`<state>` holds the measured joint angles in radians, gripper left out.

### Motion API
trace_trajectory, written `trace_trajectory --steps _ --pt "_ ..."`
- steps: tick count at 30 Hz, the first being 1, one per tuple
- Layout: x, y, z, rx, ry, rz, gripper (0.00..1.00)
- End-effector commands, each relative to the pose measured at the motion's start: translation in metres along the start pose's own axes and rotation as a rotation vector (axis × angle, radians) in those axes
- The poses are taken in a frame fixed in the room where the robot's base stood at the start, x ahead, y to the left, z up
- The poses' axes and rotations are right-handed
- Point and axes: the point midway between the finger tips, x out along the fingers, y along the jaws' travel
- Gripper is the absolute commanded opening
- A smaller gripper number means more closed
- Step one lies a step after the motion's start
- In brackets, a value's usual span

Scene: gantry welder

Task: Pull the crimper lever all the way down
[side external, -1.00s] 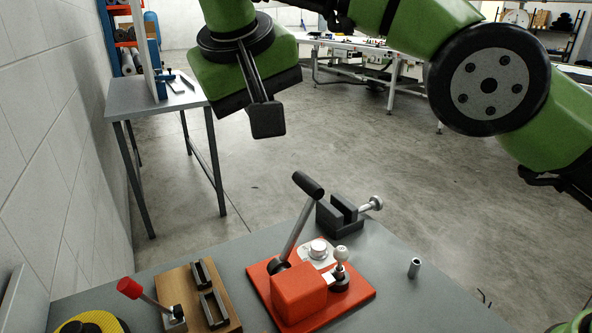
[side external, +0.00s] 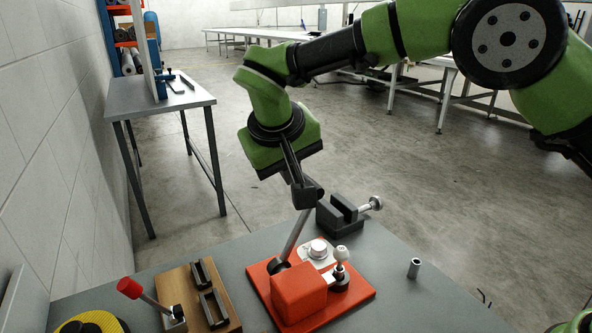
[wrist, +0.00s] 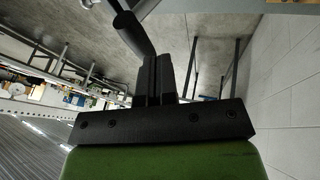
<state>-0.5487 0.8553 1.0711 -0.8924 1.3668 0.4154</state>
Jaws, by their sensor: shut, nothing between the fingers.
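The crimper is a red base plate (side external: 345,298) with a red block (side external: 299,291) on the table. Its lever is a metal rod (side external: 294,236) with a dark grip at its top, standing raised and leaning to the right. My gripper (side external: 308,195) is shut and empty, with its fingertips at the dark grip and covering most of it. I cannot tell in the side view whether they touch. In the wrist view the lever's dark grip (wrist: 133,34) shows just beyond and left of my shut fingers (wrist: 154,75).
A dark vise (side external: 338,216) stands behind the crimper. A metal cylinder (side external: 414,268) stands to the right. A wooden board (side external: 222,308) and a red-knobbed lever (side external: 130,288) are at the left. A grey side table (side external: 155,97) stands by the wall.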

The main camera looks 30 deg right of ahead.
Motion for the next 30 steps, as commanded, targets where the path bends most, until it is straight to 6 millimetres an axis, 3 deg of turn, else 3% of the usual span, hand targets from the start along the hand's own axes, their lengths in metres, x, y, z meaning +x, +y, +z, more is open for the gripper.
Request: trace_trajectory --steps 6,22,30 --pt "0.011 0.009 0.003 0.0 0.0 0.001 0.0" --pt "0.013 0.013 0.003 0.004 -0.002 -0.012 0.0" --pt "0.026 0.03 0.005 0.043 -0.016 -0.115 0.0"
